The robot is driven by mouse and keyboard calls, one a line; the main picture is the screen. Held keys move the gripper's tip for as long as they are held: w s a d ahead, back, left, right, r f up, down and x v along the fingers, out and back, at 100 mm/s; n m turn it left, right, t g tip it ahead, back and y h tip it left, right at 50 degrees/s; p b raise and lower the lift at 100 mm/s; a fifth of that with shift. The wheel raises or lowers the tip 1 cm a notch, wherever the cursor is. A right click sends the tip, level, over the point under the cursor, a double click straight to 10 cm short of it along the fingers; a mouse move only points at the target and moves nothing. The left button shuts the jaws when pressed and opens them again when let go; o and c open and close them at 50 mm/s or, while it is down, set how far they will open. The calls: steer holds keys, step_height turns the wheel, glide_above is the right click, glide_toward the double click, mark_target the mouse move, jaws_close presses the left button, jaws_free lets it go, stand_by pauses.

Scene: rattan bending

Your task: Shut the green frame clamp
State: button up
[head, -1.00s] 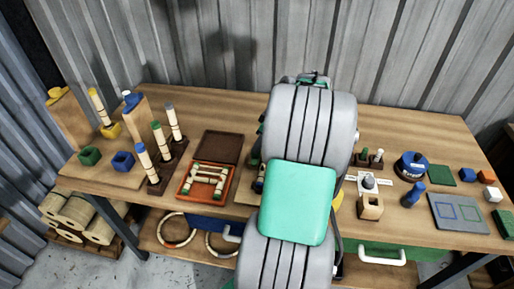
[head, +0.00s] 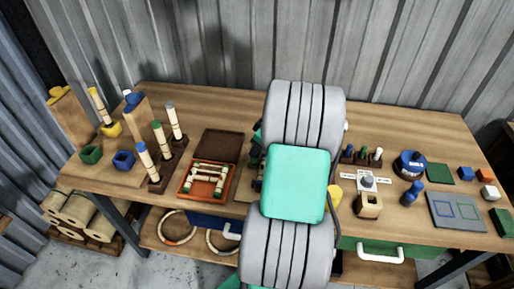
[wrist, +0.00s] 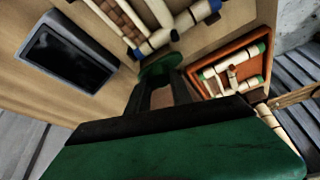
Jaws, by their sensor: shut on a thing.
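In the wrist view my gripper (wrist: 162,88) reaches down with its dark fingers close together. A round green piece (wrist: 160,66), which I take to be part of the green frame clamp, sits at the fingertips, and the gripper is shut on it. Beside it is a rattan frame (wrist: 158,38) with pale rods, white joints and a brown woven panel. The fingers cover part of the green piece, so its full angle is hidden. In the head view my arm hides the gripper and most of the clamp area.
An orange tray (head: 183,191) with rattan pieces lies left of my arm, and it also shows in the wrist view (wrist: 262,42). A grey device with a dark screen (wrist: 68,55) is at the wrist view's left. Rods in stands (head: 156,186) rise farther left. Small blocks and pegs occupy the bench's right.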

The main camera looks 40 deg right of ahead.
jaws_close()
steer(key=m+h+b, duration=0.1)
steer(key=m, duration=0.1)
steer(key=m+b, duration=0.2)
steer(key=shift+a+f+m+h, duration=0.15)
steer(key=shift+m+h, duration=0.15)
steer(key=shift+h, duration=0.1)
steer(key=m+h+b, duration=0.1)
steer(key=m, duration=0.1)
steer(key=m+b, duration=0.1)
steer(key=m, duration=0.1)
steer(key=shift+w+a+m+h, duration=0.15)
steer(key=shift+m+h, duration=0.15)
steer(key=shift+h, duration=0.1)
steer(key=m+g+h+b, duration=0.1)
steer(key=m+b, duration=0.1)
steer(key=m, duration=0.2)
steer(key=shift+m, duration=0.3)
steer(key=shift+w+a+m+g+h+b, duration=0.1)
steer(key=shift+m+g+h+b, duration=0.3)
steer(key=shift+m, duration=0.65)
steer(key=shift+w+m+g+h+b, duration=0.15)
steer(key=shift+m+g, duration=0.45)
steer(key=shift+m, duration=0.45)
steer(key=shift+s+r, duration=0.15)
steer(key=shift+r, duration=0.05)
